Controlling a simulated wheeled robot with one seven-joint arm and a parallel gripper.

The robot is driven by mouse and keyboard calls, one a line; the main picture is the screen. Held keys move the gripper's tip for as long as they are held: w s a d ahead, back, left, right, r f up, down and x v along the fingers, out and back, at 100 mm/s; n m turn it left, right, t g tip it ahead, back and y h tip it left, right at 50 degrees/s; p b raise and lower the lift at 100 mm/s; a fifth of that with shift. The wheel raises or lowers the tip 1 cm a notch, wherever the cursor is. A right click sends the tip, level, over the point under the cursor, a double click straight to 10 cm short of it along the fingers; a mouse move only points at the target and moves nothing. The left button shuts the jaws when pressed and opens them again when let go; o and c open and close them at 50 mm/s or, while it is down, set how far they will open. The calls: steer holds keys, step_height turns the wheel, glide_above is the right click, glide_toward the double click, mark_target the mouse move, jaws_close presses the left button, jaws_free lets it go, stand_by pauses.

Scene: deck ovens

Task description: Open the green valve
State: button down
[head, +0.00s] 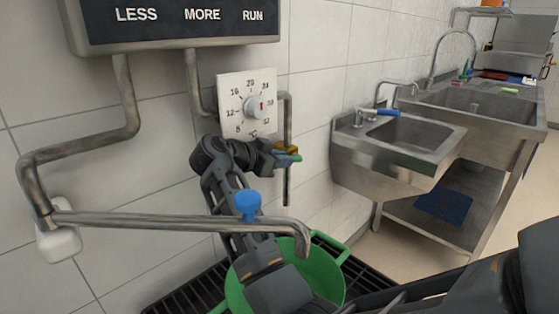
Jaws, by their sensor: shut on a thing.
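The green valve (291,157) shows as a small green handle beside a brass-coloured fitting on the thin vertical pipe, just below the dial plate. My gripper (280,157) reaches it from the left and is shut on the green handle. The fingers hide part of the handle, so its exact angle is hard to tell. My arm rises from below, in front of the wall.
A swing spout with a blue knob (248,204) crosses in front of my arm, above a green pot (322,268) on a black grate. A dial plate (236,87) is above my gripper. A steel hand sink (407,138) stands right.

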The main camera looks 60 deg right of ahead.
steer(key=shift+r, duration=0.1)
steer(key=c, duration=1.1)
jaws_free()
steer(key=shift+o, duration=0.2)
steer(key=shift+a, duration=0.1)
steer(key=v, duration=0.7)
steer(key=shift+a+r, duration=0.2)
steer(key=shift+r, duration=0.05)
